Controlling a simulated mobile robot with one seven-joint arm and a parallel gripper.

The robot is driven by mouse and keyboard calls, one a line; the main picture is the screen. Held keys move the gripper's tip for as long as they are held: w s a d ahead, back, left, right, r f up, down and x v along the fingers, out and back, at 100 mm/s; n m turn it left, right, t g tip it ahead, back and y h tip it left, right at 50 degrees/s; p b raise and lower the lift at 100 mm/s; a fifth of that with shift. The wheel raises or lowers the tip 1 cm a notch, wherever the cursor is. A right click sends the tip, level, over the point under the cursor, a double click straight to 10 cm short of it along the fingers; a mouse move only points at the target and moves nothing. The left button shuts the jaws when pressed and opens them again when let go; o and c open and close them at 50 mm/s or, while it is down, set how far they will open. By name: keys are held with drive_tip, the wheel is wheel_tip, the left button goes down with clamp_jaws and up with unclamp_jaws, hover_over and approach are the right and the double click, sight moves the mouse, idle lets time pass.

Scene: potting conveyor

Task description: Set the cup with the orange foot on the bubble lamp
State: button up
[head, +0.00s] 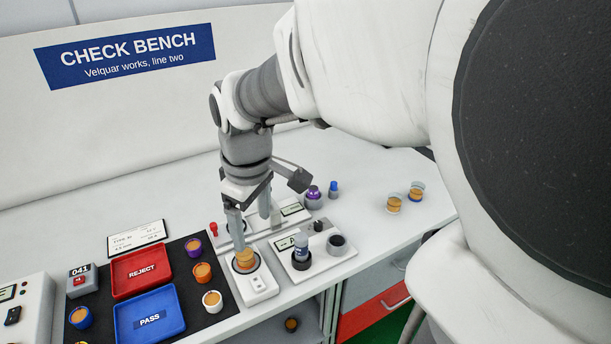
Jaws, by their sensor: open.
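A cup with orange-brown contents (244,259) stands upright on the round dark-ringed spot of a white device (262,285), which looks like the bubble lamp. An orange-red edge shows around the cup's base, but its foot is too small to make out clearly. My gripper (251,226) points down, open, just above and behind this cup. One finger ends close to the cup's rim; whether it touches cannot be told.
A red REJECT tray (142,254) and a blue PASS tray (127,327) lie on a black mat with several cups. A white unit (327,256) holding a vial stands close on the right.

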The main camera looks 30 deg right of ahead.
drive_tip(key=s+r+m+t, duration=0.4)
drive_tip(key=s+m, duration=0.2)
drive_tip(key=s, duration=0.4)
drive_tip(key=shift+s+r+m, duration=0.35)
drive_tip(key=shift+m, duration=0.05)
drive_tip(key=shift+a+r, duration=0.1)
drive_tip(key=shift+r+p, duration=0.95)
drive_tip(key=shift+p, duration=0.1)
